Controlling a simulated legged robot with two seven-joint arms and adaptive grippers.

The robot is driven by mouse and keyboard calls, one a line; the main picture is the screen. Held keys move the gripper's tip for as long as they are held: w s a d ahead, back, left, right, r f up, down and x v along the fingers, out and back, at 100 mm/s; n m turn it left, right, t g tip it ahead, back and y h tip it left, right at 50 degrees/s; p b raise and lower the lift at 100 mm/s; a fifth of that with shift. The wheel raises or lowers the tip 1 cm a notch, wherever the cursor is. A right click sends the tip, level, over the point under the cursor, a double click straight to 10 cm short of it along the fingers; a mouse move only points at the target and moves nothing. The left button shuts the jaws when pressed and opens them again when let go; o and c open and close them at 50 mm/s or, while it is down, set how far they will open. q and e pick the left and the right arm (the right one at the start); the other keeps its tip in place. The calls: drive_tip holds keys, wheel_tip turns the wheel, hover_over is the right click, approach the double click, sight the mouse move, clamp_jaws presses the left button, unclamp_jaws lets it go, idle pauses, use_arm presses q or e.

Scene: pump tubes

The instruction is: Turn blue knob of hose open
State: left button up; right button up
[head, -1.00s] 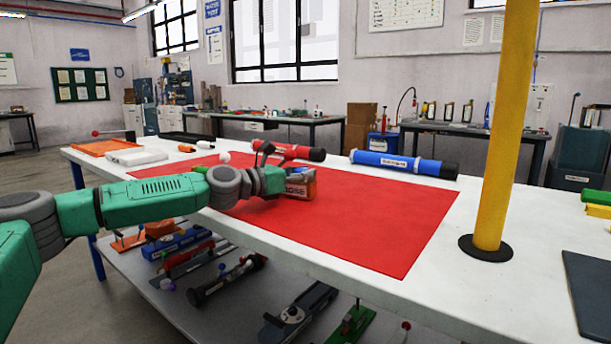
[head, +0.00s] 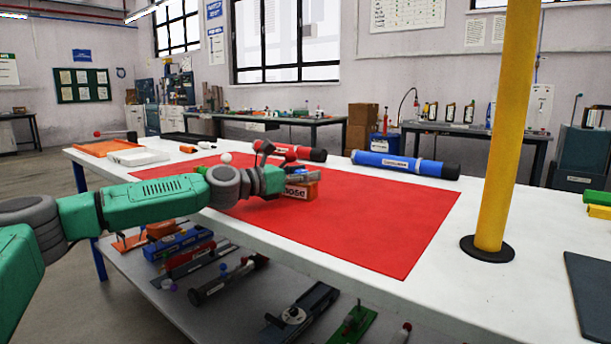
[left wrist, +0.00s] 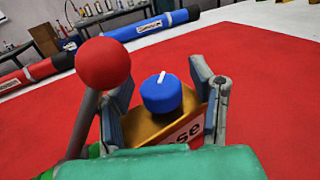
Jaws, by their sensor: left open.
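The orange hose box (head: 299,192), with a white label, stands on the red mat (head: 380,215). In the left wrist view the box (left wrist: 157,128) carries a round blue knob (left wrist: 160,96) with a white mark on top. My left gripper (head: 288,168) is at the box in the head view. In the left wrist view the open fingers of the gripper (left wrist: 165,95) stand on both sides of the knob, with a visible gap on each side. My right gripper is not in view.
A red ball on a grey lever (left wrist: 103,64) stands close beside the left finger. A blue tube (head: 405,165) and a red tube (head: 300,152) lie behind the box. A yellow post (head: 500,130) rises at the right. The front of the mat is clear.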

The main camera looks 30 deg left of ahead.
use_arm(q)
drive_tip(key=shift+d+r+n+y, duration=0.15)
drive_tip(key=shift+d+n+y, duration=0.15)
drive_tip(key=shift+y, duration=0.3)
drive_tip(key=shift+n+t+y, duration=0.4)
drive_tip(key=shift+y, duration=0.2)
